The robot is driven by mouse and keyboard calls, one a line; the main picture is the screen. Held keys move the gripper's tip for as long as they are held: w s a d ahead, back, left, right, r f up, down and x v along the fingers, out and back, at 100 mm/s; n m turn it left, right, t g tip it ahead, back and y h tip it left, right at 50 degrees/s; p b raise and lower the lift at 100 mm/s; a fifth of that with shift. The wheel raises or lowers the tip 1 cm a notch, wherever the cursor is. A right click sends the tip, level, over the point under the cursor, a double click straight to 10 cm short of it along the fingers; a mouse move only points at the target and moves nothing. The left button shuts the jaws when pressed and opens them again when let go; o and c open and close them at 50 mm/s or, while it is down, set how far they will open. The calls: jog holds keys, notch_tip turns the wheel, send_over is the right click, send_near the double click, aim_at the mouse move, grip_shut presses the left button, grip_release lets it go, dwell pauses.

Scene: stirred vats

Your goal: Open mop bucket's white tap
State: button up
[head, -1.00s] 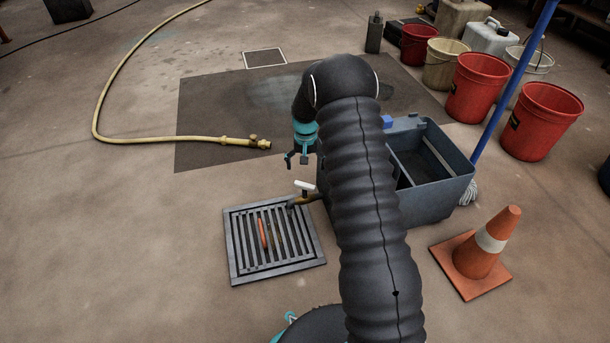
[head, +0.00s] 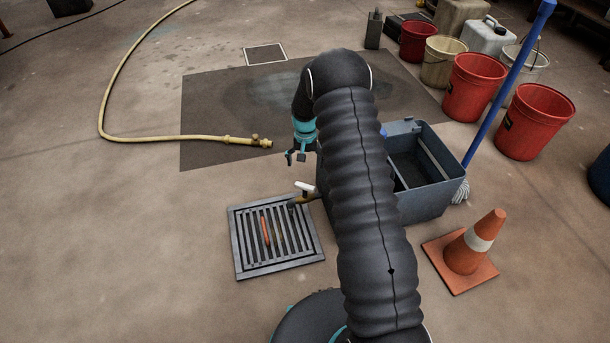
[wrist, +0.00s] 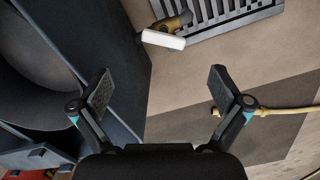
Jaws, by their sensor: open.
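The mop bucket (head: 430,205) is a grey-blue tub in the head view, partly hidden behind my arm. Its tap's white handle (head: 304,188) sticks out on the bucket's left side, over the floor grate's corner. In the wrist view the white handle (wrist: 163,40) lies crosswise on the brass tap body (wrist: 178,20), near the top. My gripper (head: 299,157) is above and beyond the tap in the head view. In the wrist view my gripper (wrist: 160,88) is open and empty, its fingers wide apart and clear of the handle. The bucket wall (wrist: 110,50) is at left there.
A floor grate (head: 275,238) with an orange item lies below the tap. A yellow hose (head: 180,138) ends on a dark mat (head: 220,125). A traffic cone (head: 470,250) stands at right of the bucket; a blue mop handle (head: 510,80) leans there. Red buckets (head: 475,88) stand behind.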

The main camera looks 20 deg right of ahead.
aim_at(305, 185)
jog(key=f+m, duration=0.1)
jog(key=f, duration=0.3)
jog(key=f+m, duration=0.1)
jog(key=f, duration=0.4)
jog(key=w+f+m, duration=0.1)
jog(key=f, duration=0.4)
jog(key=shift+f+t, duration=0.15)
jog(key=shift+t, duration=0.15)
jog(key=c, duration=1)
